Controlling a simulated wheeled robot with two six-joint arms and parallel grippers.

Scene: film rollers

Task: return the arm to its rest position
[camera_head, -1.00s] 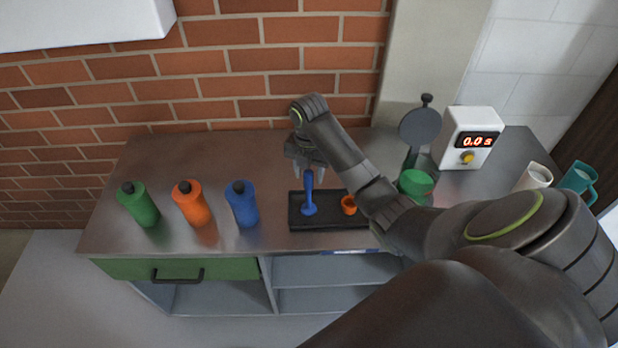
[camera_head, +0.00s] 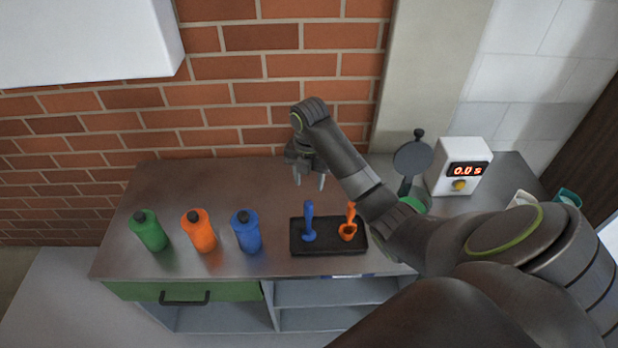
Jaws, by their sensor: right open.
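My right arm comes in from the right and reaches over the counter. Its gripper (camera_head: 310,184) hangs above the back of the counter, open and empty, with its fingers pointing down. It is behind and above a black tray (camera_head: 330,248), apart from it. A blue film roller (camera_head: 309,222) and an orange film roller (camera_head: 349,222) stand upright in the tray. My left gripper does not show.
Green (camera_head: 148,231), orange (camera_head: 199,231) and blue (camera_head: 246,232) bottles stand left of the tray on the metal counter (camera_head: 180,180). A white timer (camera_head: 457,167) reading 0.0 s, a dark round device (camera_head: 413,158) and a green round item (camera_head: 414,204) are at right.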

